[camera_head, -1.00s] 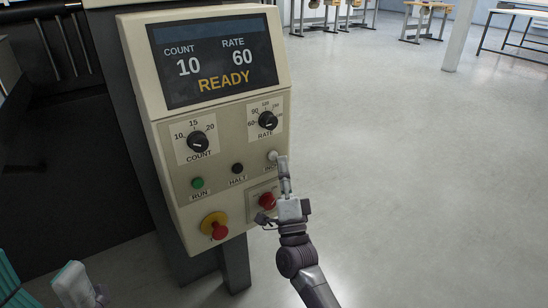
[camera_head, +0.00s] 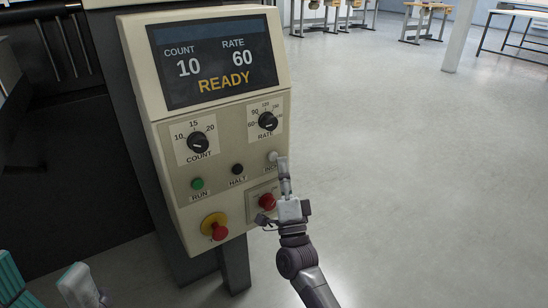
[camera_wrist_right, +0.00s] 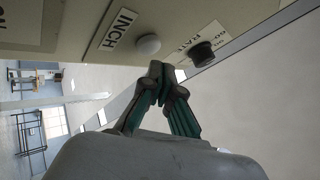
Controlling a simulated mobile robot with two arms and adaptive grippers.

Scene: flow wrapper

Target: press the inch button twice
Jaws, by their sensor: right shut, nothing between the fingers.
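The inch button is a small pale round knob (camera_head: 272,156) at the right of the control panel's button row. In the right wrist view, the white inch button (camera_wrist_right: 148,45) sits beside its INCH label (camera_wrist_right: 118,28). My right gripper (camera_head: 284,162) is shut and empty, its tips close to the button and partly covering its label in the head view. In the wrist view the closed fingertips (camera_wrist_right: 160,72) show a small gap from the button. My left gripper (camera_head: 44,275) is at the lower left, fingers spread, away from the panel.
The display (camera_head: 213,63) reads COUNT 10, RATE 60, READY. Nearby are the green RUN button (camera_head: 197,183), black HALT button (camera_head: 237,169), a red knob (camera_head: 267,201), the red emergency stop (camera_head: 219,231) and the RATE dial (camera_head: 267,121). Open floor lies to the right.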

